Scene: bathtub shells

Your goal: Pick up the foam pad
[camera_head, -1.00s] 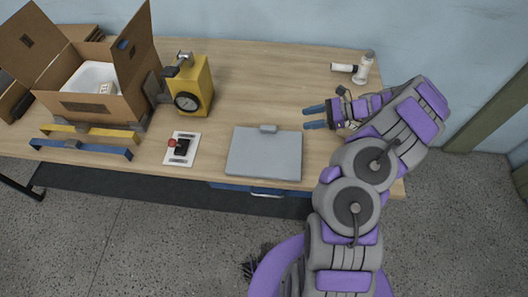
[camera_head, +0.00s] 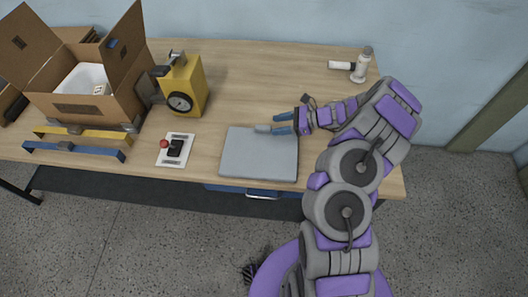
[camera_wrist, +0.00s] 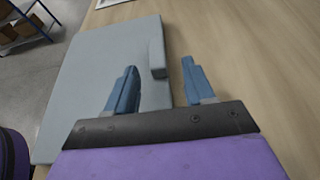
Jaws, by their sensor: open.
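The foam pad (camera_head: 258,158) is a flat grey slab lying on the wooden table near its front edge. A small grey tab (camera_head: 263,128) sticks out along its back edge. My gripper (camera_head: 283,123) is at the pad's back right, with its blue fingers open and pointing left toward the tab. In the wrist view the pad (camera_wrist: 105,75) fills the left half, and its tab (camera_wrist: 157,58) lies just ahead, between the lines of the two fingers (camera_wrist: 159,66). The left finger overlaps the pad in the picture; whether it touches cannot be told. The fingers hold nothing.
A white panel with a red button (camera_head: 175,149) lies left of the pad. Behind it stand a yellow box with a dial (camera_head: 185,88) and an open cardboard box (camera_head: 95,98). A white cylindrical device (camera_head: 358,67) stands at the back right. The table's middle is clear.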

